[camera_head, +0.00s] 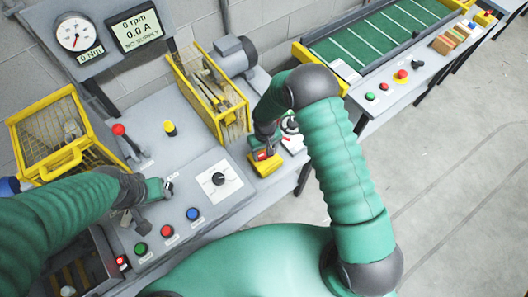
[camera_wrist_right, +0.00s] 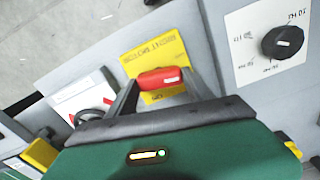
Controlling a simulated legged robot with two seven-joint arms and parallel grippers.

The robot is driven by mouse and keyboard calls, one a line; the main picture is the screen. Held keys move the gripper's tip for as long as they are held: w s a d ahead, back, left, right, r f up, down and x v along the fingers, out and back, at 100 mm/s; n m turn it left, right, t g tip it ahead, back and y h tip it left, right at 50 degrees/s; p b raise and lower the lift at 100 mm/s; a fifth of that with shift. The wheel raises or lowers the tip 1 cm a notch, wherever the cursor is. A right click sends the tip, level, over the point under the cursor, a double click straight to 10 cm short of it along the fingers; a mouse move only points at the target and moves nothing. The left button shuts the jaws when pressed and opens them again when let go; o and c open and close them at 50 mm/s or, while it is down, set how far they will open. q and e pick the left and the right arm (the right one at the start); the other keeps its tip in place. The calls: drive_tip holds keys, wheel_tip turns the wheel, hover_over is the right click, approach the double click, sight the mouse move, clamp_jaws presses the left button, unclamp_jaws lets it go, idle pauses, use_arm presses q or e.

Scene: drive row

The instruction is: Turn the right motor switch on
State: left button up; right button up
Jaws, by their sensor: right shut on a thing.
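The right motor switch shows in the right wrist view as a red handle (camera_wrist_right: 160,78) on a yellow plate (camera_wrist_right: 158,52) with dark lettering. In the head view its yellow plate (camera_head: 267,167) lies at the bench's right end, partly covered by my right gripper (camera_head: 264,152). My right gripper (camera_wrist_right: 160,90) is shut on the red handle, a dark finger at each end of it. My left gripper (camera_head: 150,200) hangs over the left part of the bench, away from the switch; its fingers are too unclear to tell open from shut.
A black dial (camera_head: 218,179) on a white plate sits left of the switch, also in the wrist view (camera_wrist_right: 283,42). A white plate with a dark round part (camera_wrist_right: 93,113) is on its other side. A yellow guard (camera_head: 210,95) stands behind. Green, red and blue buttons (camera_head: 167,231) line the front.

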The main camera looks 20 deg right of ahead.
drive_tip(key=m, duration=0.1)
drive_tip(key=m+b, duration=0.1)
drive_tip(key=m, duration=0.1)
drive_tip(key=shift+s+f+m, duration=0.15)
drive_tip(key=shift+f+m, duration=0.05)
drive_tip(key=shift+m, duration=0.1)
drive_tip(key=m+b, duration=0.1)
drive_tip(key=m, duration=0.2)
drive_tip(key=shift+m, duration=0.3)
drive_tip(key=m, duration=0.3)
drive_tip(key=shift+r+m, duration=0.1)
drive_tip(key=shift+m, duration=2.5)
drive_tip(key=o, duration=1.4)
drive_tip(key=shift+c, duration=0.2)
drive_tip(key=shift+a+r, duration=0.1)
